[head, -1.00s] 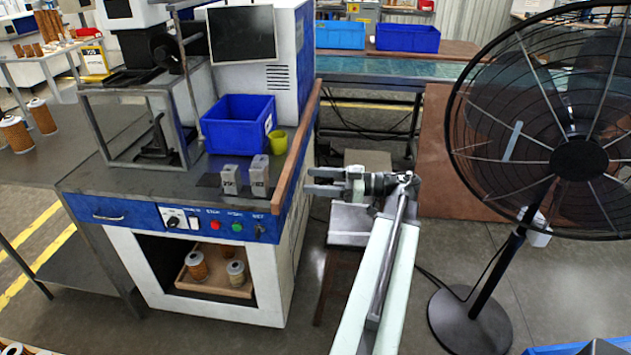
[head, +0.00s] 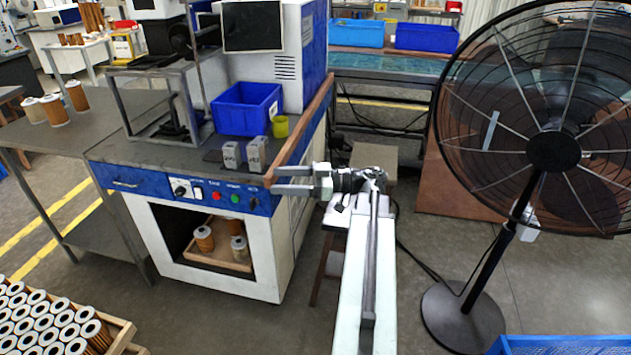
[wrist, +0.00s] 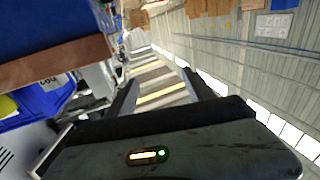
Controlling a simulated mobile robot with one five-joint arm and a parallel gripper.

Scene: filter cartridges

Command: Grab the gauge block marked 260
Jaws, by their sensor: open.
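Two grey gauge blocks stand upright side by side on a dark pad at the front right of the workbench top (head: 150,155). The left block (head: 231,155) is shorter and the right block (head: 257,155) is taller. Their printed numbers are too small to read surely in the head view. My gripper (head: 277,180) is open and empty, its fingers pointing left, just right of and lower in the picture than the blocks, by the bench's wooden edge strip. In the wrist view my gripper (wrist: 161,92) shows both fingers apart with nothing between them.
A wooden strip (head: 305,130) runs along the bench's right edge, beside the blocks. Behind them are a blue bin (head: 245,118) and a yellow-green cup (head: 280,127). A large fan (head: 553,150) stands at right. A crate of filter cartridges (head: 122,338) is at lower left.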

